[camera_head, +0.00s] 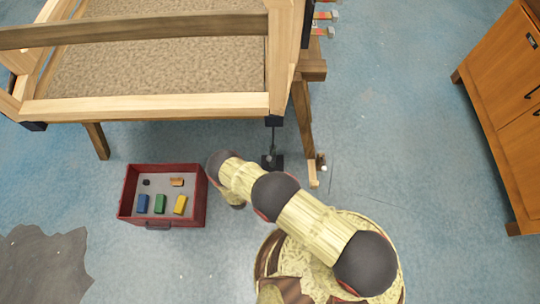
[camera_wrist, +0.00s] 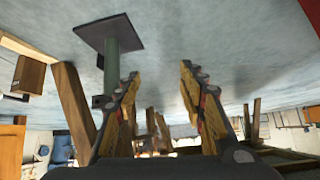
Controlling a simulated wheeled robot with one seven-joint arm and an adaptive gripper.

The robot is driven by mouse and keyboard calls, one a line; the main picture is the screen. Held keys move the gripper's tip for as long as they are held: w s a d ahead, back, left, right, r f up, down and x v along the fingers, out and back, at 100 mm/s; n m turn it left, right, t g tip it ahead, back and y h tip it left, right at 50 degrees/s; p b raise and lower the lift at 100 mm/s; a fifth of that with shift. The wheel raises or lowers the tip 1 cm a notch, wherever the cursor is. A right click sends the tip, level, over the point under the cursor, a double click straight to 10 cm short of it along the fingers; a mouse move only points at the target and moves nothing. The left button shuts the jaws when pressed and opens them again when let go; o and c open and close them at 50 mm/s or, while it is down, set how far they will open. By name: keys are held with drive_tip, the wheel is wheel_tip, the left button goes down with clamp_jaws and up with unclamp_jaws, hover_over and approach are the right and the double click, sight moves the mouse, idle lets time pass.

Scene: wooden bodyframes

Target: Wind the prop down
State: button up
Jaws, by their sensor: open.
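The prop (camera_head: 275,140) stands under the near right corner of the wooden bodyframe (camera_head: 150,104), a thin dark post on a black square foot. In the wrist view, which looks upside down, its green post (camera_wrist: 113,58) and dark foot plate (camera_wrist: 108,32) show behind the left finger. A small dark block (camera_wrist: 100,101) sits beside the post. My gripper (camera_wrist: 158,78) is open, with yellow-brown padded fingers and nothing between them. The post lies left of the gap, partly hidden by the left finger; I cannot tell whether they touch. In the head view my arm hides the gripper.
A red tray (camera_head: 127,191) with coloured blocks stands on the floor left of my arm. A wooden cabinet (camera_head: 500,110) stands at the right. Blue floor between is clear.

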drive_tip(key=w+d+r+m+t+h, duration=0.2)
drive_tip(key=d+t, duration=0.2)
drive_tip(key=d, duration=0.1)
drive_tip(key=m+t+h, duration=0.1)
drive_tip(key=t+h, duration=0.2)
drive_tip(key=t, duration=0.1)
approach(270, 155)
drive_tip(key=w, duration=0.3)
drive_tip(key=x, duration=0.2)
drive_tip(key=b+x, duration=0.1)
drive_tip(key=x, duration=0.2)
drive_tip(key=b+x, duration=0.1)
drive_tip(key=x, duration=0.1)
drive_tip(key=shift+w+d+f, duration=0.1)
drive_tip(key=shift+d+f, duration=0.15)
drive_tip(key=shift+d, duration=0.25)
drive_tip(key=shift+c, duration=1.2)
drive_tip(key=c, duration=0.7)
clamp_jaws()
